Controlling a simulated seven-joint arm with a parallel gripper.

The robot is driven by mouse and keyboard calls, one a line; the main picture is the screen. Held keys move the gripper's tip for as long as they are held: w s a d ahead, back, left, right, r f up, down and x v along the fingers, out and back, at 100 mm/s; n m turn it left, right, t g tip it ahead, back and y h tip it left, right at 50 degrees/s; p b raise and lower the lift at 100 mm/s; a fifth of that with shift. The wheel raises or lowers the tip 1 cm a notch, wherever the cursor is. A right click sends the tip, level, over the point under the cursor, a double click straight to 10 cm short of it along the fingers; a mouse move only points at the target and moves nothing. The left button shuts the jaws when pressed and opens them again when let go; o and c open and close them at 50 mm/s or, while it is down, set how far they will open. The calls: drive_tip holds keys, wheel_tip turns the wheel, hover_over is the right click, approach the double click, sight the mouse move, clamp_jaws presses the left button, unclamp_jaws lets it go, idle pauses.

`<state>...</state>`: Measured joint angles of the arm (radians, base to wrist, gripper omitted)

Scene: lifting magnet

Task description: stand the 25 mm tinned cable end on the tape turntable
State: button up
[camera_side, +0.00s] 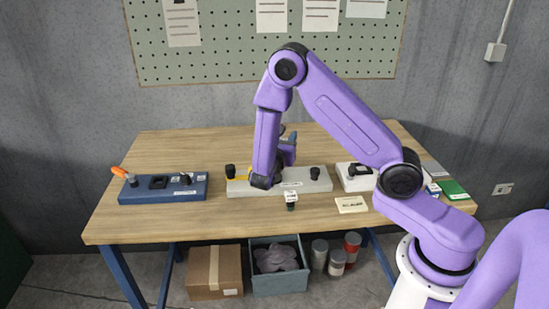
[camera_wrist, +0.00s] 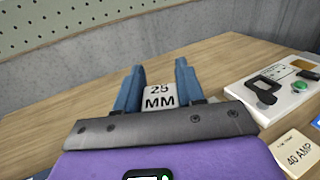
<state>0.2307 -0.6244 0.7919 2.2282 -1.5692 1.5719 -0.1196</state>
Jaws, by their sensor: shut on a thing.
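My gripper (camera_wrist: 159,88) has its two blue fingers on either side of a small white block marked "25 MM" (camera_wrist: 159,98), the 25 mm cable end's label, and is shut on it. The tinned end itself is hidden. In the side view, my gripper (camera_side: 288,150) is low over the middle of the bench, behind my wrist, and its held piece cannot be made out. A long grey-white base (camera_side: 308,185) with black knobs and a yellow part lies below my wrist, partly covered. I cannot tell which fixture is the tape turntable.
A blue base with an orange handle (camera_side: 193,187) lies left. A white unit (camera_side: 352,184) with a black lever lies right; its green button shows in the wrist view (camera_wrist: 299,85). A "40 AMP" card (camera_wrist: 300,154) and small labelled dark piece (camera_side: 291,206) lie toward the front.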

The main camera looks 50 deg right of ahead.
drive_tip(key=w+f, duration=0.1)
drive_tip(key=f, duration=0.1)
drive_tip(key=w+f, duration=0.2)
drive_tip(key=w+d+f, duration=0.1)
drive_tip(key=f, duration=0.1)
drive_tip(key=shift+w, duration=0.3)
drive_tip(key=shift+f, duration=1.4)
drive_tip(key=shift+f, duration=0.1)
drive_tip(key=o, duration=1.2)
drive_tip(key=shift+c, duration=0.2)
